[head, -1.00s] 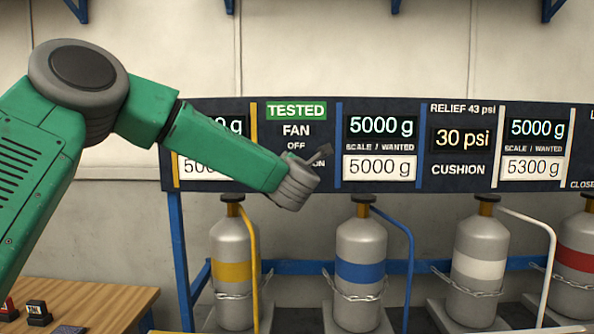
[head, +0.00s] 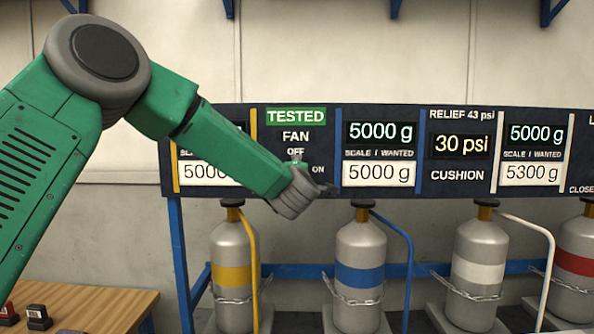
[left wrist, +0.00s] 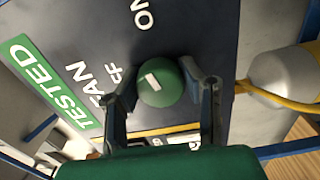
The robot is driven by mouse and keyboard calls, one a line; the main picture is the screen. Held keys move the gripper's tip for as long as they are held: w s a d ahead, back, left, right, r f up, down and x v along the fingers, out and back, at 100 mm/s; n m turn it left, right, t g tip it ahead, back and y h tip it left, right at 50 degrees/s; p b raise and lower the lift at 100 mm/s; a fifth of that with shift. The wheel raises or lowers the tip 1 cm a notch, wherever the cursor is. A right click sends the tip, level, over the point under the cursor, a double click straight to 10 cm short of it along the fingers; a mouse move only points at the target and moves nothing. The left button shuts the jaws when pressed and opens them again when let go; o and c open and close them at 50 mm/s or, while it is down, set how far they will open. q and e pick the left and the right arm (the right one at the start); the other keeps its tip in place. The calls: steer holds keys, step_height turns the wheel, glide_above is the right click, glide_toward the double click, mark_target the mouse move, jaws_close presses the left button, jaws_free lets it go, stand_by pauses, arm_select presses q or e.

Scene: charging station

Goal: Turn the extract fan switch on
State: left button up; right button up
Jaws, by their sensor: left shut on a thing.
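The fan switch is a round green knob (left wrist: 162,88) with a short white mark, in the left wrist view. It sits on the dark panel below the FAN and OFF lettering, with ON lettering to its side. The white mark lies slanted, and I cannot tell exactly where it points. My left gripper (left wrist: 163,98) has one finger on each side of the knob and is shut on it. In the head view my left gripper (head: 318,186) is at the panel's FAN section (head: 296,135) and hides most of the knob. My right gripper is in neither view.
Several gas cylinders (head: 360,245) with coloured bands and hoses stand below the panel. Scale displays (head: 381,131) and a 30 psi display (head: 461,146) are to the right. A wooden table (head: 90,300) is at the lower left.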

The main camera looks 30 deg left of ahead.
arm_select(q)
steer(key=shift+f+m+p, duration=0.35)
steer(key=shift+f+m, duration=0.15)
steer(key=shift+m, duration=0.7)
steer(key=o, duration=1.2)
steer(key=shift+r, duration=0.15)
